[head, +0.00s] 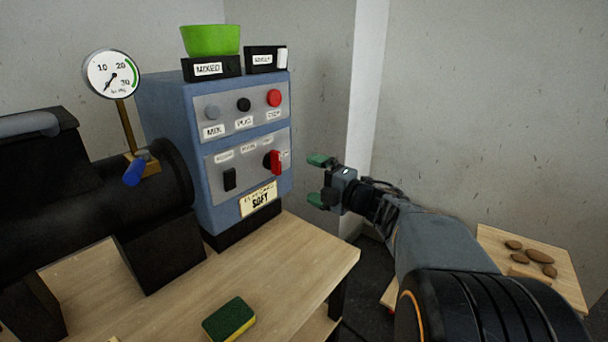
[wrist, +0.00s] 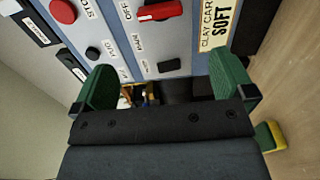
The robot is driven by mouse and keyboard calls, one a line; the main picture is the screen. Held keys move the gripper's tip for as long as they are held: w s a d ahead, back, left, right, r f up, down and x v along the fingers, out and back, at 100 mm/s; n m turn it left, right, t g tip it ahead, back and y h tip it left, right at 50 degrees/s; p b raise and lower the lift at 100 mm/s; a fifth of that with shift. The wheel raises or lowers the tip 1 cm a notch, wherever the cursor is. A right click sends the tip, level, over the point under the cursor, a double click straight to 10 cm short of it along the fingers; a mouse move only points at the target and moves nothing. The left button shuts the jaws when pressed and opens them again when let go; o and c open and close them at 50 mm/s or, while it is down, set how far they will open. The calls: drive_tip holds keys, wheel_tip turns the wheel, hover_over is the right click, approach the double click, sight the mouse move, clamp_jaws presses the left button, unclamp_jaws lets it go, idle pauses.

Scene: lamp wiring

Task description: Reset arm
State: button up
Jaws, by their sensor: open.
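My gripper (head: 318,179) is open and empty, with green fingertips, held in the air to the right of a blue control box (head: 165,120). In the wrist view my gripper (wrist: 165,90) has its two green fingers spread apart, with the box's panel beyond them. The panel has a red button (head: 274,97), a black button (head: 243,104), a grey button (head: 211,112), a red switch (head: 276,162) and a black rocker (head: 229,179). A label on the box (head: 259,200) ends in "SOFT". My arm reaches in from the lower right.
A green and yellow sponge (head: 229,319) lies on the wooden table (head: 290,275). A green bowl (head: 210,40) sits on a black bin labelled "MIXED" on the box. A gauge (head: 112,74) and black machine stand left. A board with several brown pieces (head: 538,257) is at right.

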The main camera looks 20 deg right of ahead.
wheel_tip(320, 180, up, 14)
drive_tip(key=s+d+m+g+h+p, duration=0.1)
drive_tip(key=s+d+m+h+p, duration=0.1)
drive_tip(key=m+h+p, duration=1.2)
drive_tip(key=s+a+m+g+y+p, duration=0.1)
drive_tip(key=s+a+m+g+p, duration=0.2)
drive_tip(key=s+p, duration=0.2)
drive_tip(key=s+a+r+m+g+y+p, duration=0.1)
drive_tip(key=s+a+m+g+y+p, duration=0.1)
drive_tip(key=s+p, duration=0.4)
drive_tip(key=s+a+r+m+g+y+p, duration=0.1)
drive_tip(key=s+a+m+g+p, duration=0.3)
drive_tip(key=p, duration=0.4)
drive_tip(key=shift+s+m+g+y, duration=0.6)
drive_tip(key=shift+s+g, duration=0.4)
drive_tip(key=shift+s, duration=0.25)
